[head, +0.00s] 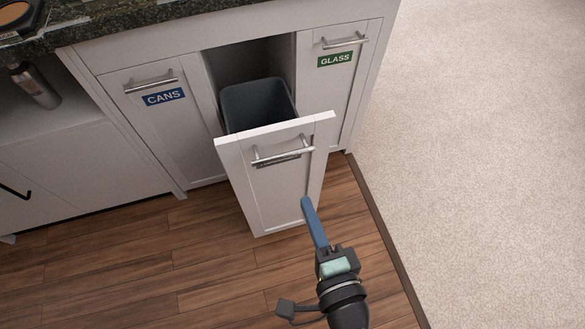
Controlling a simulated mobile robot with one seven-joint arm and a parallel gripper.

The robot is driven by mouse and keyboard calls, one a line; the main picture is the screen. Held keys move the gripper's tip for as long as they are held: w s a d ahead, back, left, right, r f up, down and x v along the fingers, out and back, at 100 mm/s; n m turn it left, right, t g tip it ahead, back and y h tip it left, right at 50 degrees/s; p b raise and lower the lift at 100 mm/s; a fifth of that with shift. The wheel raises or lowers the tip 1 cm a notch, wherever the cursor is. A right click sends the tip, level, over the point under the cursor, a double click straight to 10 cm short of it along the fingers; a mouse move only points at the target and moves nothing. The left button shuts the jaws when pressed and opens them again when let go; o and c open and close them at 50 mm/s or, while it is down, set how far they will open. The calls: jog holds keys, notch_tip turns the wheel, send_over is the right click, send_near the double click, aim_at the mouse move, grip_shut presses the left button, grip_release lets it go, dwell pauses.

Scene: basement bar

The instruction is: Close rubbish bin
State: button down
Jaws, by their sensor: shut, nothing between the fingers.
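The rubbish bin is a pull-out drawer with a white front panel (270,190) and a metal bar handle (283,157). It stands pulled out of the cabinet, between two shut fronts. A dark grey bin tub (258,98) shows behind the panel, its lower part hidden by the panel. My gripper (306,200) is shut and empty, with blue fingers pointing up the picture. Its tips overlap the right part of the panel, below the handle. I cannot tell whether they touch it.
A shut front labelled CANS (164,97) is at the left and one labelled GLASS (334,60) at the right. A metal bottle (36,86) sits in the open shelf at the far left. Wood floor (130,260) and pale carpet (480,150) are clear.

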aim_at(287, 157)
jog(key=x, duration=1)
jog(key=shift+w+a, duration=0.1)
jog(key=shift+w, duration=0.05)
